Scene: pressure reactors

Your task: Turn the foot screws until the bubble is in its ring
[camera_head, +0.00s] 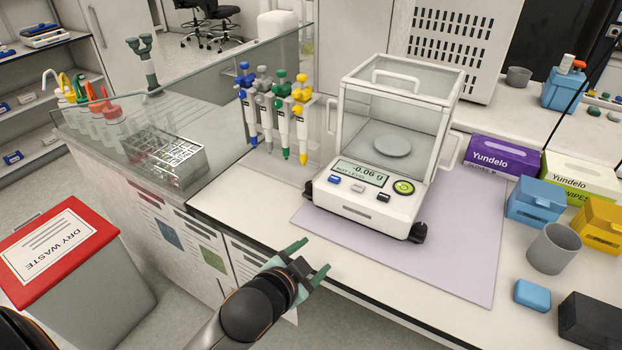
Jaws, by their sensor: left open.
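An analytical balance (374,150) with a glass draft shield stands on a lilac mat (455,250) on the bench. Its display (361,172) reads about -0.06 g, with small text below that looks like "NOT LEVEL". A round green bubble level (403,187) sits at the front right of its top panel. The bubble's place in the ring is too small to tell. Black foot screws show at the front left (308,190) and front right (418,232) corners. My left gripper (316,257) is open and empty at the bench's front edge, apart from both screws. My right gripper is out of view.
Several pipettes hang on a stand (275,112) left of the balance. Glove boxes (503,157), blue and yellow boxes, a grey cup (553,248) and a black block (590,318) stand to the right. A red-lidded bin (60,250) is at the left. The mat's front is clear.

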